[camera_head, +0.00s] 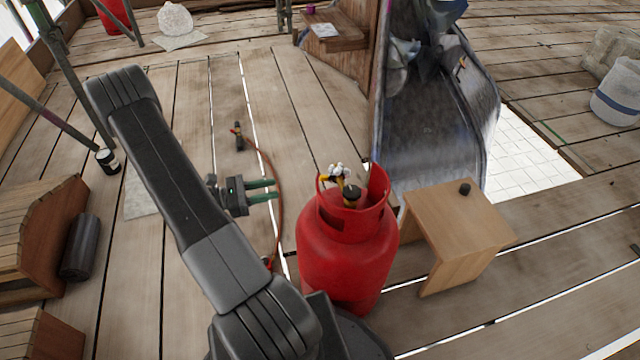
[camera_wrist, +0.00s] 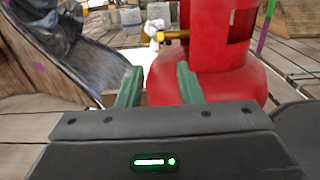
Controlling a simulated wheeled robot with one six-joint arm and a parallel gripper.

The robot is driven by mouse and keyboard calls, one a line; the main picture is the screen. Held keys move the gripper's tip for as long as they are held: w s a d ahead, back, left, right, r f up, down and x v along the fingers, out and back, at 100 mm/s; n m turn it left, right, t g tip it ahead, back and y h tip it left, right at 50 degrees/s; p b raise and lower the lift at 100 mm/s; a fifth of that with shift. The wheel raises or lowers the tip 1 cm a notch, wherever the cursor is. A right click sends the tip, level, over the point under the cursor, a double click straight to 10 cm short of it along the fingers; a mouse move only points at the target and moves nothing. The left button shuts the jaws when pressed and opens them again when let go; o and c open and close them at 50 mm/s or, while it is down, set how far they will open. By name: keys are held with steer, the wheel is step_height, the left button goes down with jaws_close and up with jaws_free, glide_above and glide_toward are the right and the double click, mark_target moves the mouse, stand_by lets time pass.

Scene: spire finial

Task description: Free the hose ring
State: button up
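A red gas cylinder (camera_head: 345,250) stands upright on the planks, with a collar around its valve (camera_head: 351,195) and yellow and silver fittings (camera_head: 338,172) on top. A thin orange-red hose (camera_head: 279,215) curves over the floor left of it, from a dark torch-like handle (camera_head: 238,137) down to the cylinder's lower left. I cannot make out a separate hose ring. My gripper (camera_head: 277,188) is open and empty, its green fingers pointing right towards the cylinder, apart from it. In the wrist view, the fingers (camera_wrist: 158,72) are spread before the cylinder (camera_wrist: 215,85); a yellow fitting (camera_wrist: 174,35) shows beyond them.
A small wooden stand (camera_head: 455,225) with a black knob-like piece (camera_head: 464,188) is right of the cylinder. A grey chute-like sheet (camera_head: 430,120) rises behind. Scaffold poles (camera_head: 60,75) and wooden blocks (camera_head: 35,235) are at left.

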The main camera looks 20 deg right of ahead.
mark_target(326, 178)
steer(key=d+b, duration=0.1)
steer(key=d, duration=0.3)
steer(key=d+b, duration=0.1)
steer(key=d, duration=0.8)
steer(key=shift+s+d+b, duration=0.25)
steer(key=shift+s+b, duration=0.15)
steer(key=shift+r, duration=0.1)
jaws_close()
